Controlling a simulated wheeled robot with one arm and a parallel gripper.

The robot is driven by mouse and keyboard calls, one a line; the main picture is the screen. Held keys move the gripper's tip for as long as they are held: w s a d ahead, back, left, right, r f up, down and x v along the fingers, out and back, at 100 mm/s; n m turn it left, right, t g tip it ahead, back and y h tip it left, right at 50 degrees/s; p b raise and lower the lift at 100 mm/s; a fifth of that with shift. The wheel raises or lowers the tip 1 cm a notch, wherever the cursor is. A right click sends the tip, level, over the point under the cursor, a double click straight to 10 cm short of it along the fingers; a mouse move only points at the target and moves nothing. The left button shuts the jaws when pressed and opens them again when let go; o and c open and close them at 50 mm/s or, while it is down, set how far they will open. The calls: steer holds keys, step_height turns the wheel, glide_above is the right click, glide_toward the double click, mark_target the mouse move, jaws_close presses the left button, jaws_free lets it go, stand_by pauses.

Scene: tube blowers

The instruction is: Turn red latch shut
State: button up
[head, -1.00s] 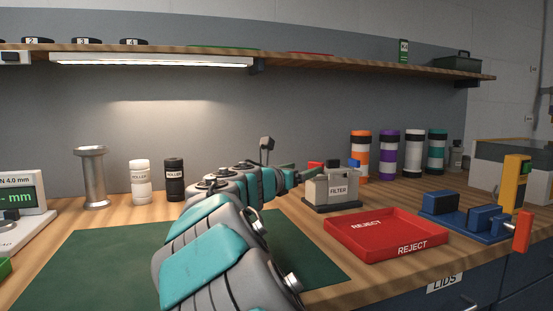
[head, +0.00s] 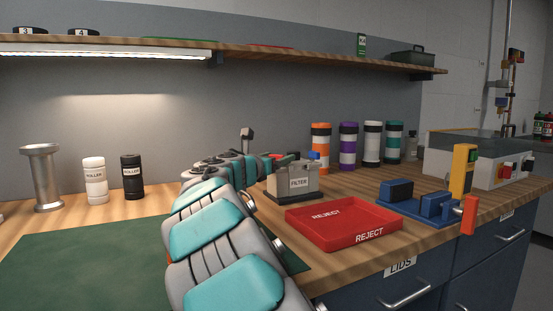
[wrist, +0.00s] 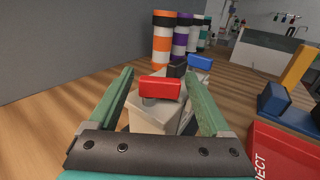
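The red latch (wrist: 160,88) is a small red bar on top of the grey filter box (head: 292,183), lying crosswise between my fingers in the wrist view. My gripper (wrist: 158,75) is open, with one green finger on each side of the latch and a gap on both sides. A blue latch (wrist: 200,62) sits farther back on the same box and also shows in the head view (head: 313,155). In the head view my arm and gripper largely hide the red latch.
A red reject tray (head: 340,226) stands just right of the filter box. A blue fixture (head: 420,204) with a yellow post is farther right. Several banded tubes (head: 348,146) stand behind the box. A green mat (head: 80,262) lies at left.

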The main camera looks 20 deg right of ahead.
steer(key=c, duration=1.2)
steer(key=shift+d+r+n+t+y, duration=0.1)
steer(key=shift+r+n+t+y, duration=0.05)
steer(key=shift+n+t+y, duration=0.3)
steer(key=shift+s+d+n+t+y, duration=0.1)
steer(key=shift+n+t+y, duration=0.35)
steer(key=shift+n+t, duration=0.15)
steer(key=shift+o, duration=0.2)
steer(key=n+t+y+b, duration=0.3)
steer(key=y, duration=0.1)
steer(key=shift+a+r+n+t+y, duration=0.1)
steer(key=shift+a+n+t+y, duration=0.15)
steer(key=shift+y, duration=0.25)
steer(key=shift+c, duration=0.3)
steer(key=shift+w+d, duration=0.15)
steer(key=shift+w, duration=0.1)
